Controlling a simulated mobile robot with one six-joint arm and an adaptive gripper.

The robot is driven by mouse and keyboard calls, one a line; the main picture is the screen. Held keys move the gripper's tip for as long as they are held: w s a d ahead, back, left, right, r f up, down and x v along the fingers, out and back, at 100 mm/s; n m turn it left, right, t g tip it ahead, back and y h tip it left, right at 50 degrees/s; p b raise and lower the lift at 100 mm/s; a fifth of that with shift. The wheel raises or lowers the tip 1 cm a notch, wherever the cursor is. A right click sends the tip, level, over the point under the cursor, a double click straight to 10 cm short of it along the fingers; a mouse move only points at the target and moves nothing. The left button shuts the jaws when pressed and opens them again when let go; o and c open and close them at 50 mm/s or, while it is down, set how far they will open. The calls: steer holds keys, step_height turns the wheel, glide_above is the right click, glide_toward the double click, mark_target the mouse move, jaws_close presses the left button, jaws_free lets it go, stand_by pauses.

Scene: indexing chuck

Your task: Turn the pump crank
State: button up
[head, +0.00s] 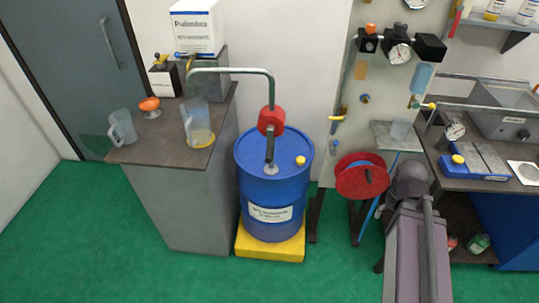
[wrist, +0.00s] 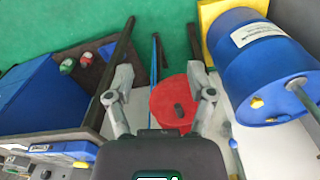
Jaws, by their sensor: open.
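A blue drum (head: 258,185) stands on a yellow base (head: 270,243) in the head view. A red pump head (head: 271,121) sits above it on a grey riser, with a dark crank handle (head: 269,146) in front, pointing down. A grey spout pipe (head: 235,70) bends left over a clear jug (head: 198,128) on a yellow disc. In the wrist view the drum (wrist: 265,65) is at upper right; the riser reaches the right edge and the crank is not visible. My gripper (wrist: 161,75) is open and empty, with the red reel behind the gap, apart from the drum.
A red reel (head: 362,178) stands right of the drum, close to my arm. The brown-topped cabinet (head: 160,135) at left carries another jug (head: 122,128) and an orange funnel (head: 149,106). A workbench (head: 500,180) is at right. Green floor in front is clear.

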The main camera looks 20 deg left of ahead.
steer(key=w+a+f+m+t+h+b, duration=0.2)
steer(key=w+a+f+t+h+b, duration=0.25)
steer(key=w+b, duration=0.2)
steer(key=n+t+y+b, duration=0.3)
steer(key=t+y+b, duration=0.6)
steer(key=t+b, duration=0.6)
glide_toward(269, 154)
steer(key=s+g+b, duration=0.2)
steer(key=s, duration=0.1)
steer(key=shift+w+d+r, duration=0.25)
steer(key=shift+d, duration=0.05)
steer(key=shift+w, duration=0.2)
steer(key=x, duration=1.3)
steer(key=shift+w+f, duration=0.15)
steer(key=shift+w, duration=0.1)
